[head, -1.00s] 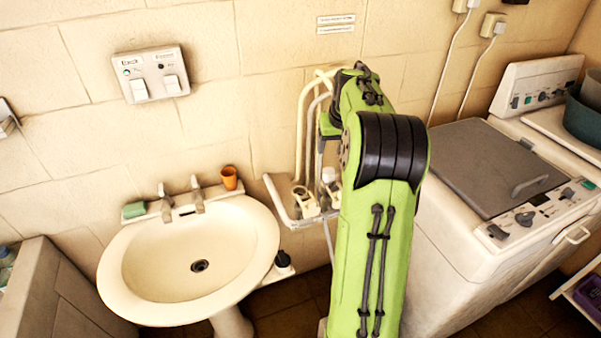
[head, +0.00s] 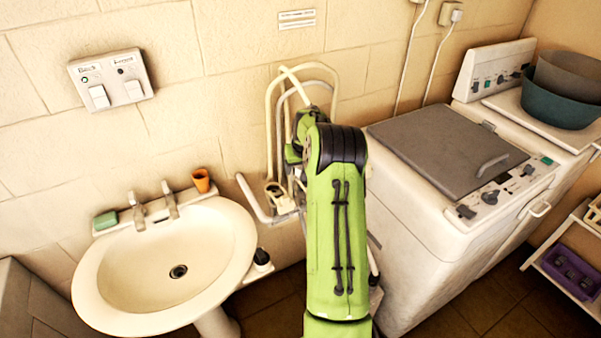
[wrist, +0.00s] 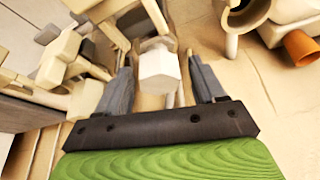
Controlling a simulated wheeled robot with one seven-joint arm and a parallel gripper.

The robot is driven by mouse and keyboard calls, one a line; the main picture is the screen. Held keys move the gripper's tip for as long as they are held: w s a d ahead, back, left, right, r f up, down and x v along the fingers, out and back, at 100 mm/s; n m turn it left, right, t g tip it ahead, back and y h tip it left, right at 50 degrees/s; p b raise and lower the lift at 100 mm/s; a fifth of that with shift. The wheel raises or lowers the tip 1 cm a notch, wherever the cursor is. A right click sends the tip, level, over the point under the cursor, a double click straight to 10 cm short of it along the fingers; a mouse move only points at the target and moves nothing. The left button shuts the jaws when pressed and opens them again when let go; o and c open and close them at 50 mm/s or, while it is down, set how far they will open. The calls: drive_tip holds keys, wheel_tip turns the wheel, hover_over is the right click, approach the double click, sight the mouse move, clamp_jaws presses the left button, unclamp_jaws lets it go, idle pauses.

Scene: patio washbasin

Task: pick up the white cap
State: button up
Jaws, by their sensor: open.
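In the wrist view, a white faceted cap-like piece (wrist: 159,72), which I take for the white cap, shows between the two fingers of my gripper (wrist: 159,60). The fingers are apart, with a gap visible on each side of it. I cannot tell how far it lies beyond the fingertips. In the head view my green arm reaches toward the wall beside the basin and hides the gripper and the cap.
Beige fittings (wrist: 62,62) crowd the left of the wrist view. An orange cup (head: 201,180) stands on the ledge of the washbasin (head: 110,270), near the taps and a green sponge (head: 105,220). A washing machine (head: 420,215) stands right of my arm.

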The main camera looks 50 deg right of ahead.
drive_tip(key=c, duration=1.1)
